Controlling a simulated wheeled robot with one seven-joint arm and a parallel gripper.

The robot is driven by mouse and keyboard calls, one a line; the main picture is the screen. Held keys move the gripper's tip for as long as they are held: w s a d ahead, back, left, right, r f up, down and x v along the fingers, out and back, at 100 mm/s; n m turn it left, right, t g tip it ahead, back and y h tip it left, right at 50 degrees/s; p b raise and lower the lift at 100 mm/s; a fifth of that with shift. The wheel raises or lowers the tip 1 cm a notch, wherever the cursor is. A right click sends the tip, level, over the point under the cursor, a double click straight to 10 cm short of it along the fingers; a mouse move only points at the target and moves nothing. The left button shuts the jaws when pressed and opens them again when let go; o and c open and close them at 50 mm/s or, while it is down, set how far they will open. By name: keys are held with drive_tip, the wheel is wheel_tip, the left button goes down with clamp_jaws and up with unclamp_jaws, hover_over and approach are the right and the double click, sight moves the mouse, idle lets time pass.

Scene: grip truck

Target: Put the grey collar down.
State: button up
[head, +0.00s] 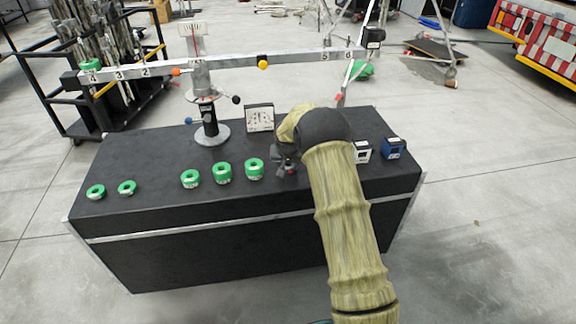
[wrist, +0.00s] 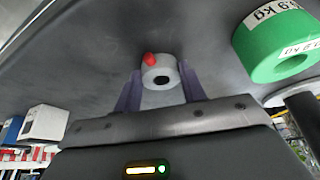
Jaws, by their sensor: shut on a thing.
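The grey collar (wrist: 150,77) is a small ring with a dark hole and a red knob on its side. In the wrist view it sits between the two fingers of my gripper (wrist: 160,90), which is shut on it. In the head view my gripper (head: 287,163) is low over the black bench top (head: 150,160), right of the row of green collars. There the grey collar is mostly hidden by my gripper, with a red spot showing. I cannot tell whether the collar touches the bench top.
Several green collars stand along the bench, the nearest (head: 254,169) just left of my gripper; one shows large in the wrist view (wrist: 280,45). A numbered beam (head: 215,63) on a stand (head: 210,128) spans the back.

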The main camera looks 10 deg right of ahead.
drive_tip(key=o, duration=1.2)
drive_tip(key=shift+f, duration=0.1)
drive_tip(key=p+v, duration=0.1)
drive_tip(key=v, duration=1.1)
drive_tip(key=shift+a, duration=0.15)
drive_tip(key=s+r, duration=0.1)
drive_tip(key=s, duration=1)
drive_tip(key=s+r+n+g, duration=0.1)
drive_tip(key=s, duration=1.1)
drive_tip(key=s+d+r+n, duration=0.1)
drive_tip(key=s, duration=1)
drive_tip(key=shift+s+r+g+y, duration=0.3)
drive_tip(key=shift+s+g+y, duration=0.05)
drive_tip(key=shift+g+y, duration=0.05)
